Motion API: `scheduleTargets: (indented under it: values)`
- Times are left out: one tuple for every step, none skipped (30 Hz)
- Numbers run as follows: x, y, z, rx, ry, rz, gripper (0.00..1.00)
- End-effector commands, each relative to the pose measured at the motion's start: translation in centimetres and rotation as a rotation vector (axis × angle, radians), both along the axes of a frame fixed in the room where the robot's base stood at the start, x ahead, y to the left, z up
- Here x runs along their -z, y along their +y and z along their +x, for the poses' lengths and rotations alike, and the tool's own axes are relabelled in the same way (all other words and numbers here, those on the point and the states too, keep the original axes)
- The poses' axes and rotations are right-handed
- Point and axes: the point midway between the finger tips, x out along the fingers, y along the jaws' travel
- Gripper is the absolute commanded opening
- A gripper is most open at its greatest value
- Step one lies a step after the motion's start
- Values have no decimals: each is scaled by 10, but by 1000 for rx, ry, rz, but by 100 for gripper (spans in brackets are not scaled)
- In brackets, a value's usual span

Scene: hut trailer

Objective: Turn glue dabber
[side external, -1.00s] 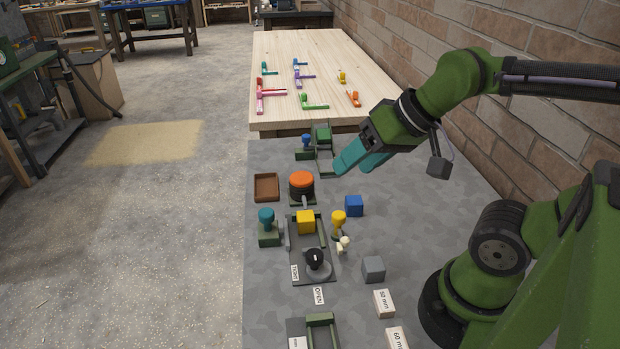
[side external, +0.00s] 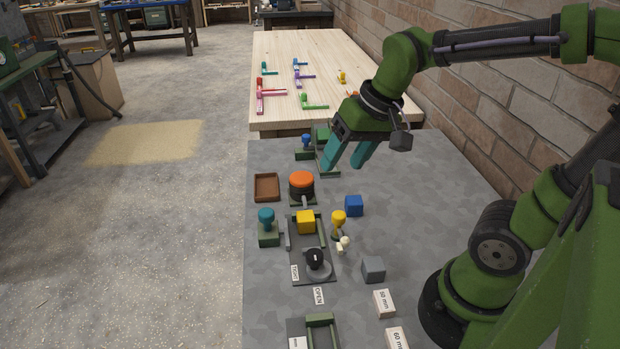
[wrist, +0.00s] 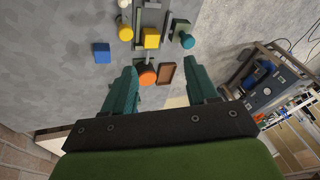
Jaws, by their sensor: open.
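No part is marked as the glue dabber, and I cannot tell which it is. Round-headed upright candidates are a teal-headed one (side external: 266,217) on a green base, a yellow-headed one (side external: 339,218), and a blue-headed one (side external: 306,140) at the back. An orange round-topped piece (side external: 301,180) also shows in the wrist view (wrist: 147,77). A yellow cube (side external: 306,222) sits in a grey-green fixture (side external: 322,267) with a black knob (side external: 315,258). My gripper (side external: 343,164) is open and empty, in the air above the back of the grey table; it also shows in the wrist view (wrist: 162,75).
A brown tray (side external: 266,187) lies left of the orange piece. A blue cube (side external: 354,206), a grey cube (side external: 373,269) and white labelled blocks (side external: 384,303) lie to the right. A wooden table (side external: 325,72) with coloured brackets stands behind; a brick wall (side external: 500,110) runs along the right.

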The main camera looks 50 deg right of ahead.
Motion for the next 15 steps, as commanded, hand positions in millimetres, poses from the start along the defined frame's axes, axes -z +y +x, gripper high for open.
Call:
scheduleTargets:
  values:
    - [5,-8,11,36,75,-6,58]
    - [6,-12,16,59,115,-10,58]
    - [9,-18,22,91,166,-17,58]
    - [10,-22,26,116,201,-22,58]
    - [11,-27,29,143,236,-27,58]
    - [12,-32,33,177,277,-35,58]
    - [12,-35,36,204,305,-41,58]
    - [11,-39,38,229,329,-47,58]
    - [9,-42,40,265,355,-53,58]
    - [6,-44,40,285,365,-55,58]
    - [3,-44,39,302,370,-55,58]
    - [1,-44,37,316,378,-54,58]
    - [3,-44,35,325,386,-53,58]
    - [4,-44,34,331,391,-52,58]
    - [8,-43,33,336,396,-49,58]
